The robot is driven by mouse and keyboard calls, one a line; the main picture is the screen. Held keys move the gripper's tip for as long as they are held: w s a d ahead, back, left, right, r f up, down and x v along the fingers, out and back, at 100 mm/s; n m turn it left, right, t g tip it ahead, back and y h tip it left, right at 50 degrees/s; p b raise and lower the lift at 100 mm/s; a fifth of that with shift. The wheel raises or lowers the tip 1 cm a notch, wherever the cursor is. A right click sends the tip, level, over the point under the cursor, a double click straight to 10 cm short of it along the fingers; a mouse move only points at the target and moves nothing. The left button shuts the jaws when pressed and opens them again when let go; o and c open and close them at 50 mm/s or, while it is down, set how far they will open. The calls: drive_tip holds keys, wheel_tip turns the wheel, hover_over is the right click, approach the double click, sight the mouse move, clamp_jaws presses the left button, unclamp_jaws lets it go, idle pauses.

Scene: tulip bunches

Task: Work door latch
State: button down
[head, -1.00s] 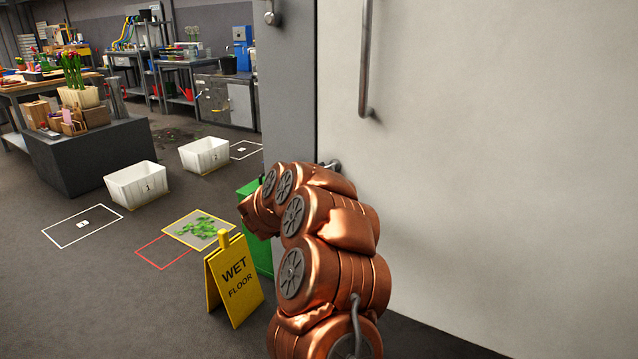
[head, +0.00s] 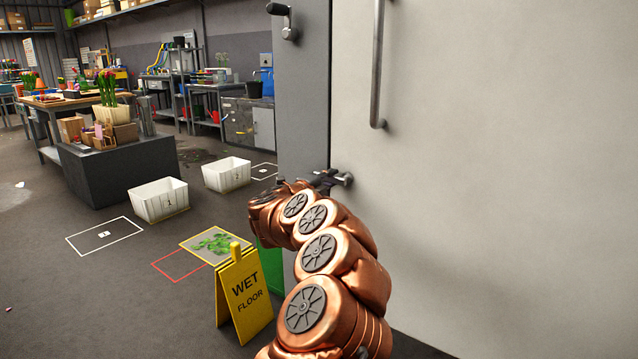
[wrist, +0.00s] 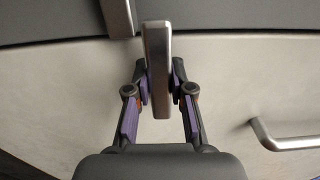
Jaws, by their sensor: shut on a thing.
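The door (head: 500,190) is a large pale panel filling the right of the head view, beside a grey frame (head: 303,110). Its latch handle (head: 346,179) is a short metal lever low near the door's left edge. My gripper (head: 326,180) is at this lever, partly hidden behind my copper arm. In the wrist view the metal lever (wrist: 156,50) stands between the two fingers of my gripper (wrist: 158,85), which are shut on it. A long vertical pull bar (head: 377,70) is higher on the door, and a bar also shows at right in the wrist view (wrist: 285,143).
A yellow wet floor sign (head: 243,290) stands just left of my arm, with a green bin (head: 271,268) behind it. White crates (head: 158,200) and (head: 227,174) white crate sit on the floor farther left. A second lever (head: 285,20) is high on the frame.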

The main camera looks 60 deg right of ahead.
drive_tip(key=shift+s+d, duration=0.1)
drive_tip(key=c, duration=1)
unclamp_jaws()
drive_tip(key=a, duration=1.2)
drive_tip(key=shift+w, duration=0.25)
